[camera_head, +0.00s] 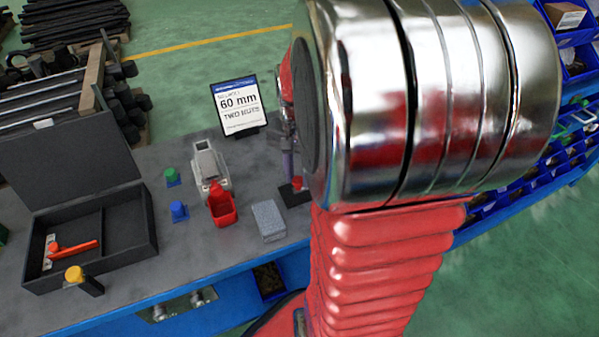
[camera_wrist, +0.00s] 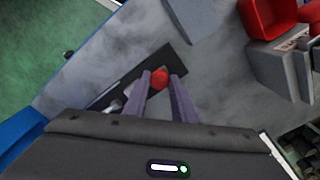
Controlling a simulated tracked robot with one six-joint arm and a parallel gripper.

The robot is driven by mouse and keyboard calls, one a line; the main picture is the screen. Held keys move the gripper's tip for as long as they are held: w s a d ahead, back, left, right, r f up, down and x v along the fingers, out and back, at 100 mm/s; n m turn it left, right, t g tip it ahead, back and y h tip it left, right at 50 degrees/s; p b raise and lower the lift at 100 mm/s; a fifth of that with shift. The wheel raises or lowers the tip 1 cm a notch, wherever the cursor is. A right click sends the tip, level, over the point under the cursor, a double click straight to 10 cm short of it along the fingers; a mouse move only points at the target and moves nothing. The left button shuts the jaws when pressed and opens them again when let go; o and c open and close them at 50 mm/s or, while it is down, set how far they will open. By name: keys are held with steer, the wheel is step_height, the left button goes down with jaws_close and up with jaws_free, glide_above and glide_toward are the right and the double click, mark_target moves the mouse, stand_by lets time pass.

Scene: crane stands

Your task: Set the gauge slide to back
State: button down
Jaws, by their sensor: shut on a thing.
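The gauge slide shows as a round red knob (camera_wrist: 159,78) on a long dark base plate (camera_wrist: 172,62) in the wrist view. My gripper (camera_wrist: 159,84) has its two purple-grey fingers on either side of the knob and is shut on it. In the head view my arm covers most of this spot. Only part of the dark base (camera_head: 292,195) and part of my gripper (camera_head: 290,165) show beside the arm. The fingers hide part of the base, and I cannot tell the slide's exact position along it.
A grey block (camera_head: 268,221), a red bin (camera_head: 221,211) and a grey device (camera_head: 208,165) stand left of the gauge. A sign (camera_head: 237,105) reads 60 mm, two nuts. An open black case (camera_head: 140,235) is at far left.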

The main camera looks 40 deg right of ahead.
steer(key=shift+w+a, duration=0.1)
steer(key=shift+a, duration=0.15)
steer(key=c, duration=1.5)
jaws_free()
steer(key=shift+o, duration=0.2)
step_height(320, 180, up, 14)
steer(key=shift+f, duration=0.15)
